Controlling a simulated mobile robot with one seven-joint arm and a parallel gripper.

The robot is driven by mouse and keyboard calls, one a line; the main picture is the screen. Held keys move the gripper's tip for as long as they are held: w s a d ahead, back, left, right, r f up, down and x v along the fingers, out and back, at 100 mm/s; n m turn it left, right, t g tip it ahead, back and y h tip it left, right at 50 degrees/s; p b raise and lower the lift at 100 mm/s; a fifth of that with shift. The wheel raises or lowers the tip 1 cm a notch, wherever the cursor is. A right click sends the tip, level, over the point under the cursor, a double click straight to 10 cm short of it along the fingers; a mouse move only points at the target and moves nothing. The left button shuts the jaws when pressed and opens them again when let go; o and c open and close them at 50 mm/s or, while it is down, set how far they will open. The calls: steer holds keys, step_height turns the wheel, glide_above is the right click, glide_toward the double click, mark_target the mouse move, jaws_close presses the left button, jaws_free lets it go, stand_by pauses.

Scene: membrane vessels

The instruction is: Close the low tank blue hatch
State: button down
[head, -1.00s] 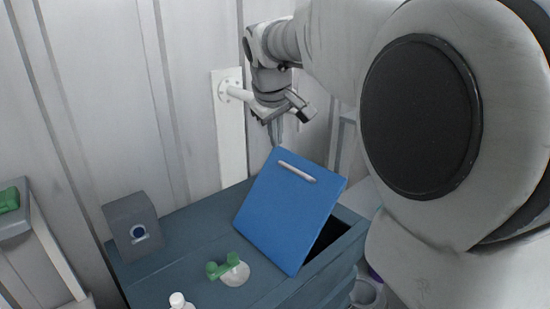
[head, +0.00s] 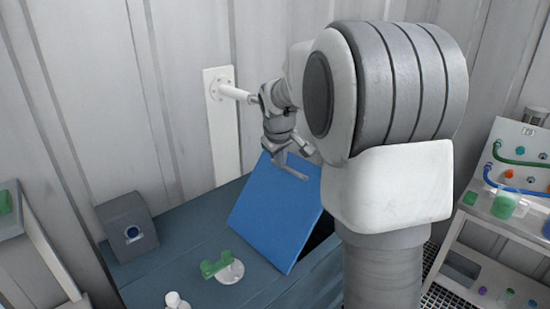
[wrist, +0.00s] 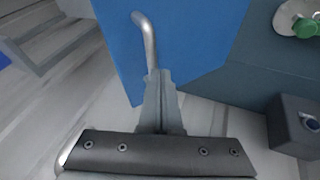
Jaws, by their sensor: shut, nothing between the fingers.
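The blue hatch (head: 272,212) stands tilted open on top of the dark blue-grey low tank (head: 186,257). A dark opening shows below its right edge in the head view. In the wrist view the blue hatch (wrist: 195,40) fills the upper middle, with its light metal bar handle (wrist: 147,38) upright near its left side. My gripper (head: 276,160) is at the hatch's upper edge. In the wrist view its shut fingers (wrist: 160,80) point at the handle's lower end and overlap it. I cannot tell if they touch.
A green-handled valve (head: 222,267) and a white bottle top (head: 174,300) are on the tank in front of the hatch. A grey box with a round blue port (head: 130,228) stands at the tank's back left. A shelf with hoses (head: 510,175) is at the right.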

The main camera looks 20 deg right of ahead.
mark_target(289, 182)
steer(key=shift+w+d+f, duration=0.2)
steer(key=shift+d+f, duration=0.05)
steer(key=shift+d, duration=0.3)
steer(key=shift+w+d+f, duration=0.2)
steer(key=shift+w+d, duration=0.05)
steer(key=shift+d, duration=0.25)
steer(key=shift+w+d+f, duration=0.2)
steer(key=shift+d+f, duration=0.05)
steer(key=shift+d, duration=0.3)
